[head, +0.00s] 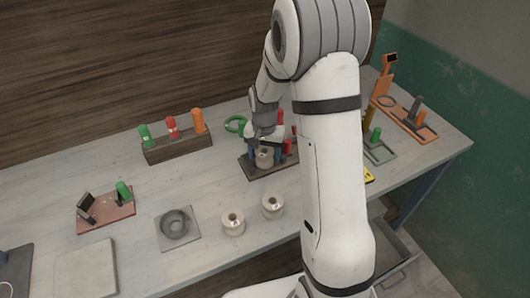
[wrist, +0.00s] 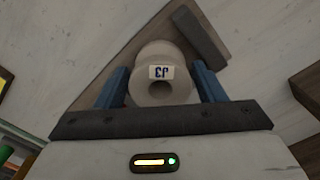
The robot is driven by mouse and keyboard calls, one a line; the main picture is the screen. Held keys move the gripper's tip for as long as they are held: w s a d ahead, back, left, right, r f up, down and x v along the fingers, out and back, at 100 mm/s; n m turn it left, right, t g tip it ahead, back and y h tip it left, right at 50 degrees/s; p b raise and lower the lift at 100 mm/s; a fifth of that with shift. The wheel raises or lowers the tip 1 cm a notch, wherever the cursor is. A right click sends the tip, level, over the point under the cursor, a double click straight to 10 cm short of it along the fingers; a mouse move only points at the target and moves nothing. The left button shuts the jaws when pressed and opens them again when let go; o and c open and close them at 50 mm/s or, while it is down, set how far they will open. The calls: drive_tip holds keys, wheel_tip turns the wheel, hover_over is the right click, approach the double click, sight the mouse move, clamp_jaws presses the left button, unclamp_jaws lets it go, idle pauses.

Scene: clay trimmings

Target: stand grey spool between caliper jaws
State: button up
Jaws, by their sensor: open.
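A pale grey-beige spool (head: 264,158) stands on a dark board (head: 249,173) near the back middle of the bench. In the wrist view the spool (wrist: 163,88) shows a label reading J3, upside down, and a dark hole in its end. My gripper (wrist: 161,72) is open, with one blue finger on each side of the spool; contact with the fingers cannot be told. A grey-brown bar (wrist: 200,35) lies on the board just beyond the spool, perhaps a caliper jaw. My arm hides part of the board in the head view.
Two similar spools (head: 233,222) (head: 272,206) stand in front, beside a grey plate with a ring (head: 174,225). A wooden rack (head: 178,150) holds green, red and orange pieces. A reddish board (head: 105,212) is at left; an orange board (head: 405,120) is at right.

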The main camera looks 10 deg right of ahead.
wheel_tip(320, 180, up, 12)
drive_tip(key=s+r+n+t, duration=0.1)
drive_tip(key=s+r+n, duration=0.1)
drive_tip(key=s, duration=0.9)
drive_tip(key=s+r+n+t, duration=0.2)
drive_tip(key=s+r+n, duration=0.1)
drive_tip(key=s, duration=0.9)
drive_tip(key=shift+r+b, duration=0.3)
drive_tip(key=shift+r, duration=0.45)
drive_tip(key=shift+d, duration=0.1)
drive_tip(key=shift+c, duration=0.4)
